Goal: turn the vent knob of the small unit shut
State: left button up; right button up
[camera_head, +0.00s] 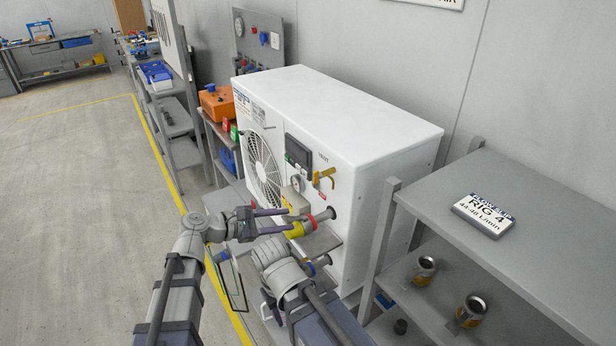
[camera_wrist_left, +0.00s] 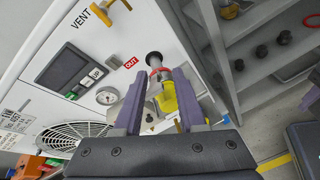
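The small unit (camera_head: 383,150) is a white cabinet with a fan grille, a dark display and a gauge on its front. Its brass-yellow vent knob (camera_head: 324,178) sits below the VENT label. In the left wrist view the knob (camera_wrist_left: 118,4) is cut by the top edge. My left gripper (camera_head: 280,221) is open, below and left of the knob and apart from it. In the left wrist view its purple fingers (camera_wrist_left: 164,92) are spread with nothing held between them. My right arm comes up beside the left; its gripper is hidden.
An outlet pipe with a red ring (camera_head: 312,222) and yellow fitting (camera_head: 299,230) juts out near my left fingers, above a small metal shelf. A grey rack (camera_head: 520,180) with cans stands at the right. An orange box (camera_head: 217,104) is behind left. Open floor lies left.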

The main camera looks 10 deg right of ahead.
aim_at(316, 177)
pick_arm(q)
jog(key=w+d+r+n+t+h, duration=0.2)
jog(key=w+r+n+h, duration=0.15)
jog(key=r+n, duration=0.35)
jog(key=x, duration=0.7)
jog(key=shift+w+d+m, duration=0.15)
jog(key=shift+d+m, duration=0.15)
jog(key=shift+d, duration=0.05)
jog(key=shift+r, duration=0.2)
grip_shut()
